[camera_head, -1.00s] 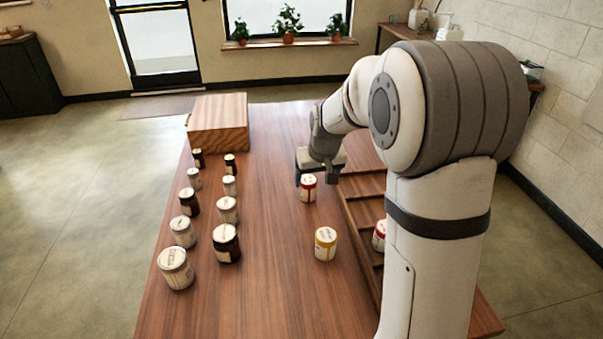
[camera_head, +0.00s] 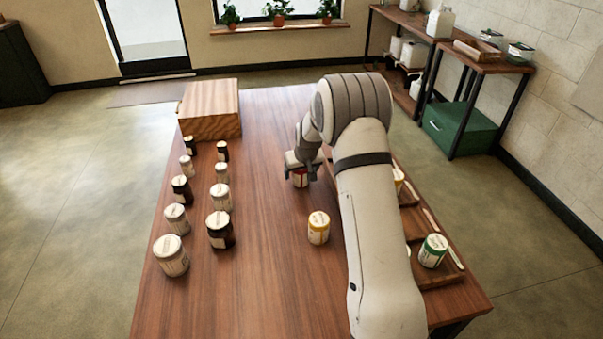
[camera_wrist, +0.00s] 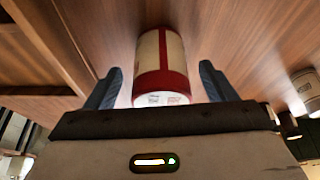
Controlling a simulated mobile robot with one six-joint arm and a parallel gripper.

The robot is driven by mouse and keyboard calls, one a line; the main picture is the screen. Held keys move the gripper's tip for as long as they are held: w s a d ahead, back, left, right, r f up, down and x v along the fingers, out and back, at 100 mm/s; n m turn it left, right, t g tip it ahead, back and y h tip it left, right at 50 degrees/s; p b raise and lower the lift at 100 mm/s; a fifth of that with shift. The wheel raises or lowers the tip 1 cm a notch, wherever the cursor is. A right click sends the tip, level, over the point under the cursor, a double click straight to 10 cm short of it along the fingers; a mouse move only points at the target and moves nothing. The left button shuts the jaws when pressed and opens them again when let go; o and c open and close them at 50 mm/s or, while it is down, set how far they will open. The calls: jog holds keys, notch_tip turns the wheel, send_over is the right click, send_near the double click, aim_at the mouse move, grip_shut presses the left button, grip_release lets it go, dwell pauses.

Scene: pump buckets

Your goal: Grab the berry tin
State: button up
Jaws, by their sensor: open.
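Several jars (camera_head: 220,230) stand in two rows at left. A wooden box (camera_head: 210,109) sits at the far end.

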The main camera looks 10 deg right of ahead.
jog(key=shift+x, duration=0.9)
jog(key=c, duration=1.1)
jog(key=shift+c, duration=0.2)
